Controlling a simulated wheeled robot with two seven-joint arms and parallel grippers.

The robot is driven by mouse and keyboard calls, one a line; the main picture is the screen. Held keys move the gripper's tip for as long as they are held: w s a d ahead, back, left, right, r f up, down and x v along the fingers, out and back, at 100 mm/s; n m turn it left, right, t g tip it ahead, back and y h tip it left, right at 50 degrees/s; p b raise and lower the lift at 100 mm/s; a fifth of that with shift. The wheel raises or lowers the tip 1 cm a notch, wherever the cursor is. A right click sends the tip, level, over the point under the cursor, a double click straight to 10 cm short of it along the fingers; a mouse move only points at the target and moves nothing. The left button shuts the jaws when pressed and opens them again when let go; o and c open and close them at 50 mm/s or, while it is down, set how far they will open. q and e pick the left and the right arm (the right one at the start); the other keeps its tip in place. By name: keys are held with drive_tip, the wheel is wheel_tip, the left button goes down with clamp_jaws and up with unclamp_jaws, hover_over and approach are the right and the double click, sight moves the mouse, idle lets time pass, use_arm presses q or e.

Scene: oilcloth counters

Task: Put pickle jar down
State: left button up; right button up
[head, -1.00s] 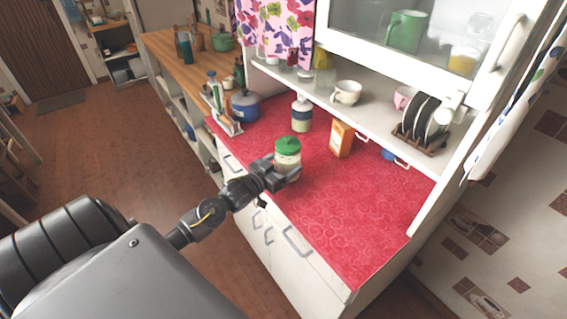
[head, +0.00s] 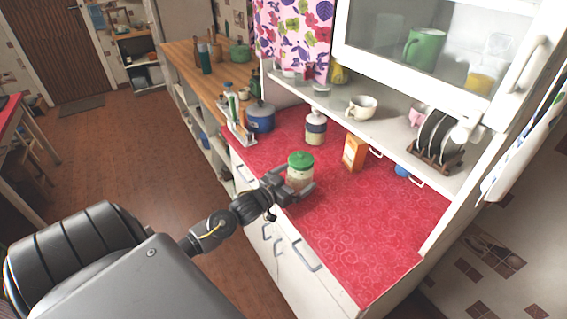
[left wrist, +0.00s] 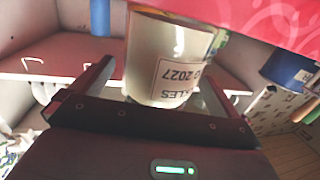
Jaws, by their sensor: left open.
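The pickle jar (head: 300,172) has a green lid and stands upright on the red counter (head: 365,225) near its front edge. In the left wrist view the jar (left wrist: 165,60) shows a printed label and appears upside down, between the fingers. My left gripper (head: 292,190) is open, with its fingers on either side of the jar's lower part. Whether a finger touches the glass, I cannot tell. My right gripper is not in view.
An orange carton (head: 354,153), a jar with a dark lid (head: 316,127) and a blue pot (head: 260,117) stand behind. A shelf with a white cup (head: 361,107) and a plate rack (head: 436,155) overhangs the back. The counter's right front is clear.

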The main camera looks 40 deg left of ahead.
use_arm(q)
drive_tip(key=s+a+b, duration=0.1)
drive_tip(key=s+b, duration=0.1)
drive_tip(key=s, duration=0.9)
drive_tip(key=shift+s+r+b, duration=0.2)
drive_tip(key=shift+r+b, duration=0.1)
drive_tip(key=shift+a+f, duration=0.1)
drive_tip(key=s+f+n+g+y, duration=0.1)
drive_tip(key=s+f+g, duration=0.2)
drive_tip(key=f, duration=0.9)
drive_tip(key=s+a+f+g+y, duration=0.15)
drive_tip(key=s+f, duration=0.25)
drive_tip(key=f, duration=0.8)
drive_tip(key=s+f+n+g+y, duration=0.1)
drive_tip(key=s+f+g, duration=0.2)
drive_tip(key=f, duration=0.9)
drive_tip(key=s+d+f+m+g, duration=0.1)
drive_tip(key=s+d+f+g, duration=0.2)
drive_tip(key=s, duration=0.6)
drive_tip(key=s+d+f+m+g+h, duration=0.1)
drive_tip(key=s+d+f+g, duration=0.2)
drive_tip(key=s+d+f, duration=0.4)
drive_tip(key=s+d+f+m+g, duration=0.1)
drive_tip(key=s+d+f+g, duration=0.2)
drive_tip(key=s+f, duration=0.7)
drive_tip(key=shift+s+d+h, duration=0.35)
drive_tip(key=shift+s+d, duration=0.65)
